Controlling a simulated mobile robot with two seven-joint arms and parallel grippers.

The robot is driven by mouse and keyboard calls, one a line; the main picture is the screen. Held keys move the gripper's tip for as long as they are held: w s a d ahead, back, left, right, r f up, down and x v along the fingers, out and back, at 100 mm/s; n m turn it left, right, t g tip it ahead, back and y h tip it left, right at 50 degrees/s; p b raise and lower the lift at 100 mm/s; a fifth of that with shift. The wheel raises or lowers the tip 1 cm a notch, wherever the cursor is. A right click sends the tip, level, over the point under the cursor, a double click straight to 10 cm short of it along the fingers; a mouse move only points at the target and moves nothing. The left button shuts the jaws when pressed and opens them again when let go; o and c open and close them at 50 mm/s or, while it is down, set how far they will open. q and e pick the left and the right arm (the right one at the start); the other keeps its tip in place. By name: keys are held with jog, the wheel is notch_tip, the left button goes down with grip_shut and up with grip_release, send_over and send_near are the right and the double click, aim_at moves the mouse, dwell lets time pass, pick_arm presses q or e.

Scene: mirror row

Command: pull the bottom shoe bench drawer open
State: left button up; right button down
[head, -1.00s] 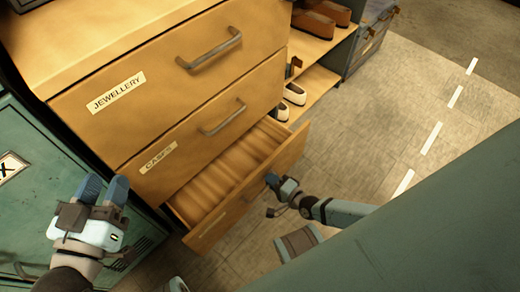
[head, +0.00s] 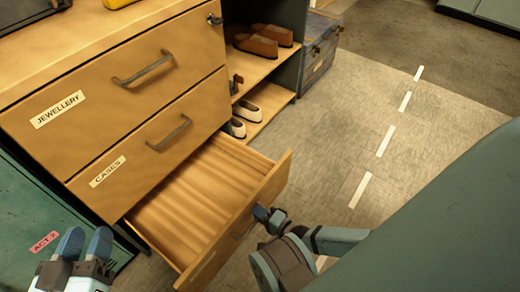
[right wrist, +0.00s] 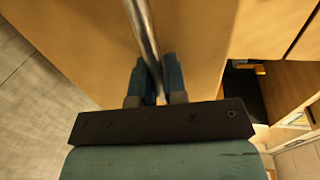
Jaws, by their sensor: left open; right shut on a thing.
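The bottom drawer (head: 226,239) of the wooden drawer unit stands well out, and its slatted, empty-looking inside shows in the head view. My right gripper (head: 262,216) is at the drawer's front face, shut on its handle. In the right wrist view the metal bar handle (right wrist: 143,38) runs between the blue fingers of my right gripper (right wrist: 154,84), against the wooden front. My left gripper (head: 84,245) is open and empty at the lower left, apart from the drawer.
Above are shut drawers labelled CASES (head: 107,171) and JEWELLERY (head: 59,110). Shelves with brown shoes (head: 265,40) and pale shoes (head: 247,110) stand behind. A green cabinet (head: 30,215) is at left. The floor (head: 340,125) to the right is clear.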

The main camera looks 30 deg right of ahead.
dwell(0.3)
jog(key=c, duration=1.2)
grip_release()
jog(key=shift+o, duration=0.2)
